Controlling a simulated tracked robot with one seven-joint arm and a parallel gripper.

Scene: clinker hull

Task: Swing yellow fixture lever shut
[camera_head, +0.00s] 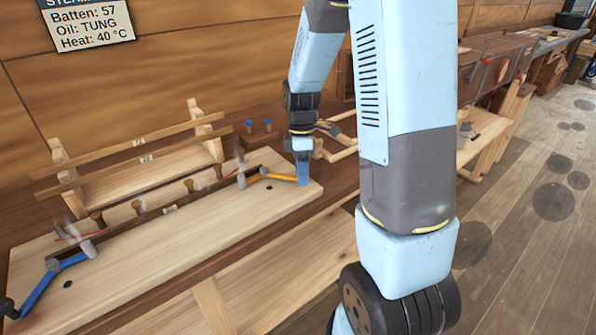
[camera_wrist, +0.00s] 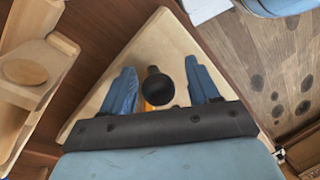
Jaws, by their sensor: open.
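The yellow fixture lever (camera_head: 268,176) lies near the right end of the pale wooden fixture board (camera_head: 215,215), pivoting by a grey clamp. Its handle runs right, to my gripper (camera_head: 302,176). In the wrist view, its round black knob (camera_wrist: 158,87) sits between the two blue fingers of my gripper (camera_wrist: 161,85), with some of the yellow arm (camera_wrist: 150,106) behind it. The fingers are open on either side of the knob, with visible gaps. In the head view the gripper hides the knob. A blue lever (camera_head: 42,288) with a black knob is at the board's left end.
A dark batten (camera_head: 155,215) runs along pegs on the board between the clamps. A wooden rack (camera_head: 140,165) stands behind it. Two blue-topped pegs (camera_head: 258,124) stand behind the lever. Open plank floor (camera_head: 530,240) lies right of the bench.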

